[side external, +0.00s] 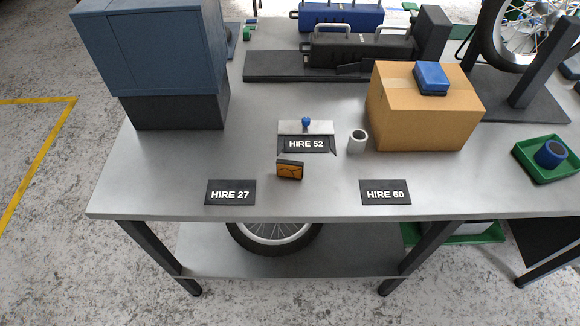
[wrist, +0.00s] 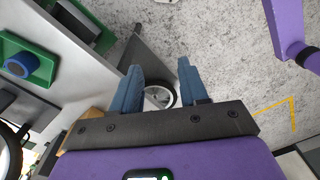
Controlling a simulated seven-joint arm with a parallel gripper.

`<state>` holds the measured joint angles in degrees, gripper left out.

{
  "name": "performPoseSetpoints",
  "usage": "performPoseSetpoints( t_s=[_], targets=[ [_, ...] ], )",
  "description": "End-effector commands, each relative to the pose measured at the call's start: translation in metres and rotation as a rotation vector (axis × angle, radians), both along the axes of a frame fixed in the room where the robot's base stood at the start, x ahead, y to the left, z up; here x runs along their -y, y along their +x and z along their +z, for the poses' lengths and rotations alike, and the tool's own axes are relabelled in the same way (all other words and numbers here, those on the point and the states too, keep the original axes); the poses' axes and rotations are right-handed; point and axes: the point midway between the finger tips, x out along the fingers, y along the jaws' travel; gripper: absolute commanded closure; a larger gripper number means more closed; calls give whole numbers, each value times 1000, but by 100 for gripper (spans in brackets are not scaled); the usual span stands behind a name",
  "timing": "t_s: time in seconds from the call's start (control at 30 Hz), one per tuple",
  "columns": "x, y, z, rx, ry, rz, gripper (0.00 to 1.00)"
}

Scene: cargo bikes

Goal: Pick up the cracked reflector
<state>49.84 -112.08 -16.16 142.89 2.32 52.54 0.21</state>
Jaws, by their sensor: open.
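The cracked reflector (side external: 289,170) is a small orange block with a dark edge and dark crack lines. It stands on the grey bench top near the front, between the HIRE 27 plate (side external: 230,193) and the HIRE 60 plate (side external: 385,193), just in front of the HIRE 52 plate (side external: 306,144). It does not show in the wrist view. My gripper (wrist: 160,66) shows only in the wrist view, with its two blue fingers apart and nothing between them. It is away from the reflector, with the floor and a wheel beyond the fingers.
A grey-white cylinder (side external: 358,141) and a cardboard box (side external: 420,115) with a blue block (side external: 431,78) stand to the reflector's right. A blue cabinet (side external: 155,50) stands at back left. A green tray (side external: 545,172) sits at right. The bench around the reflector's front is clear.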

Motion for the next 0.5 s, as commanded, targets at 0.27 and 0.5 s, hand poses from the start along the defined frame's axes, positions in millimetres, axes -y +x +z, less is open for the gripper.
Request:
performPoseSetpoints(
  t_s=[0.27, 0.5],
  targets=[
    [-52, 4, -12, -270, -4, -305, 56],
    [-117, 17, -19, -530, 13, -632, 56]
  ],
)
